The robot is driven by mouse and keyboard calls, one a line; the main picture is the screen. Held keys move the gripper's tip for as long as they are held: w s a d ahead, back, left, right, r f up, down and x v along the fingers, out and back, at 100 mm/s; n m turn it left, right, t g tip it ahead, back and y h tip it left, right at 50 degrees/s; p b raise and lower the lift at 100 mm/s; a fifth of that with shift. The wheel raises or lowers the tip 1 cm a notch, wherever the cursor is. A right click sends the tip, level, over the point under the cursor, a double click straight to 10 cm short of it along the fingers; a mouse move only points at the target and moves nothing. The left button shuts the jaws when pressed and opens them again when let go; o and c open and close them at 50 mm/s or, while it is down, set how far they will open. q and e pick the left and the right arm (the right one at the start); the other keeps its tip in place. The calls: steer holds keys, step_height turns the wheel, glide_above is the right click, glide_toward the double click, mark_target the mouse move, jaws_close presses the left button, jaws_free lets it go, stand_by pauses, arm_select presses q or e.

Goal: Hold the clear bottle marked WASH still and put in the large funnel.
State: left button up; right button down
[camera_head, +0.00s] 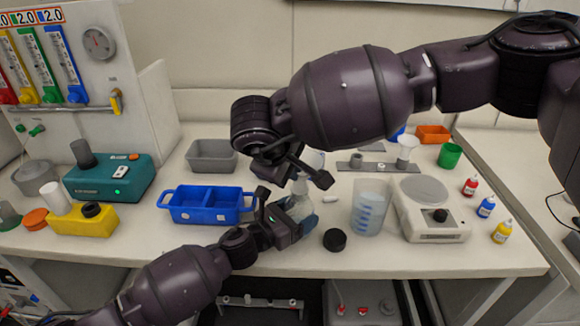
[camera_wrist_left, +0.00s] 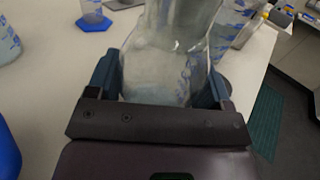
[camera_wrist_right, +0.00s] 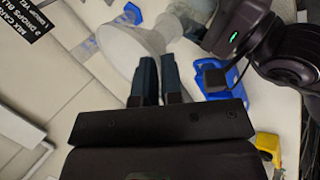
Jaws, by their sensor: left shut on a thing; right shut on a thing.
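My left gripper (camera_head: 295,215) is shut on the clear bottle (camera_head: 302,196) above the front of the bench. In the left wrist view the bottle (camera_wrist_left: 155,72) sits between both fingers, with blue print too blurred to read. My right gripper (camera_head: 298,180) is shut on the large translucent funnel (camera_head: 313,160), partly hidden behind my right arm. In the right wrist view the funnel's wide cone (camera_wrist_right: 122,38) shows beyond the fingertips, its narrow part towards the bottle. The funnel is close above the bottle; I cannot tell whether its stem is inside the neck.
A blue divided tray (camera_head: 205,205) stands left of the bottle. A black cap (camera_head: 335,240) lies in front of it. A graduated beaker (camera_head: 368,212) and a scale (camera_head: 435,220) stand to the right. A smaller funnel (camera_head: 407,145) stands in a rack behind.

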steer(key=c, duration=1.2)
jaws_free()
steer(key=v, duration=1.2)
steer(key=shift+s, duration=0.1)
arm_select(q)
steer(key=o, duration=1.2)
steer(key=shift+c, duration=0.2)
steer(key=shift+a, duration=0.1)
